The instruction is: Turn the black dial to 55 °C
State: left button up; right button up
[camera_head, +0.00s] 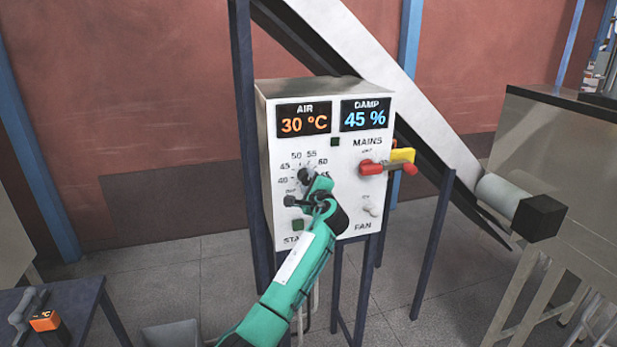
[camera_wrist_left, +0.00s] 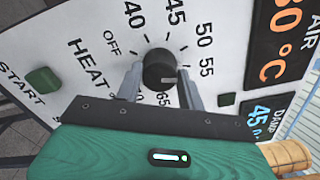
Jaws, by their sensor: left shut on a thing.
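The black dial (camera_head: 304,174) is on the front of the white control box (camera_head: 345,215), ringed by temperature numbers. In the left wrist view the dial (camera_wrist_left: 159,68) sits between the fingers of my left gripper (camera_wrist_left: 160,82), which is shut on it from both sides. The numbers 40 to 55 and 65 are readable there. In the head view my left gripper (camera_head: 309,183) partly covers the dial. The AIR display (camera_head: 304,119) reads 30 °C.
The DAMP display (camera_head: 366,116) reads 45 %. Right of the dial are a red mains handle (camera_head: 372,168) with a yellow part and a pale fan switch (camera_head: 371,210). A green START button (camera_head: 298,225) is below the dial. A sloping chute (camera_head: 400,90) runs behind the box.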

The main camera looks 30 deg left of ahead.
pick_arm(q)
jog(key=shift+m, duration=0.5)
jog(key=o, duration=1)
jog(key=shift+s+d+f, duration=0.1)
jog(key=shift+s+d, duration=0.05)
jog(key=shift+d, duration=0.1)
jog(key=b+v, duration=0.5)
jog(key=v, duration=0.8)
jog(key=shift+s+b, duration=0.1)
jog(key=shift+b, duration=0.25)
